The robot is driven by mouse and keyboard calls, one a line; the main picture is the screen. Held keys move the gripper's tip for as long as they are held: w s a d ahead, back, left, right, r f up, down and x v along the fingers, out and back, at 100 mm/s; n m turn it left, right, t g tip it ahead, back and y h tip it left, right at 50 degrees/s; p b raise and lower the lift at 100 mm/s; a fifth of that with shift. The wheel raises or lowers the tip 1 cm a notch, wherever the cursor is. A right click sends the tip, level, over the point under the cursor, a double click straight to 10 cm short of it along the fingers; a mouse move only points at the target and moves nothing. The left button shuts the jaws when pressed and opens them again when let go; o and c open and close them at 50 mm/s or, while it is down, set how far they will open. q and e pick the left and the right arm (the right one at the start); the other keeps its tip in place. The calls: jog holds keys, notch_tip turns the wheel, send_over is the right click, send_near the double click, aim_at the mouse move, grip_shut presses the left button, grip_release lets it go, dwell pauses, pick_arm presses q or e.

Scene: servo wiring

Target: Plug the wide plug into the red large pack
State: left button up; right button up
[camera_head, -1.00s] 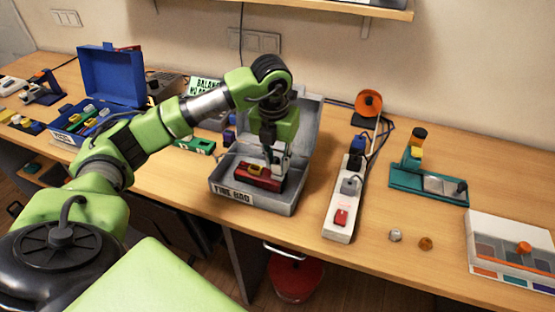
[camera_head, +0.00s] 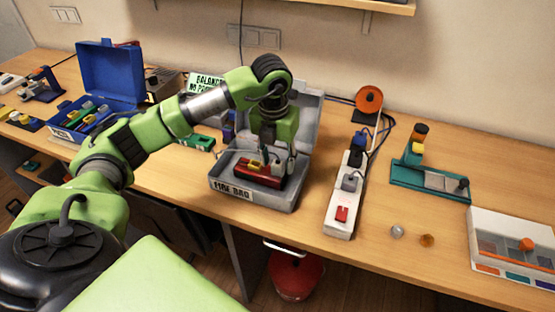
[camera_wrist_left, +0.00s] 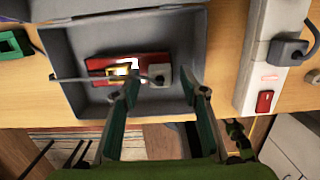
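The red large pack (camera_head: 258,179) lies in the open grey case labelled "FIRE BAG". It also shows in the left wrist view (camera_wrist_left: 98,64), with a yellow connector (camera_wrist_left: 120,72) on top. A grey plug-like piece (camera_wrist_left: 158,75) with a thin grey lead sits at the pack's right end; I cannot tell whether it is fully seated. My left gripper (camera_head: 278,160) points down into the case over the pack. In the left wrist view its fingers (camera_wrist_left: 161,88) are apart, either side of and nearer than the grey piece, with nothing visibly clamped. My right gripper is not in view.
The grey case (camera_head: 265,200) has raised walls and an upright lid. A white power strip (camera_head: 340,216) with plugs stands to its right. A blue open box (camera_head: 110,75) stands left. A teal stand (camera_head: 430,183) and a white tray (camera_head: 510,235) are at right.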

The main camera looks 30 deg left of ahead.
pick_arm(q)
notch_tip(320, 180, up, 12)
jog(key=s, duration=0.1)
jog(key=shift+s+d, duration=0.2)
jog(key=shift+f, duration=0.15)
dwell(0.4)
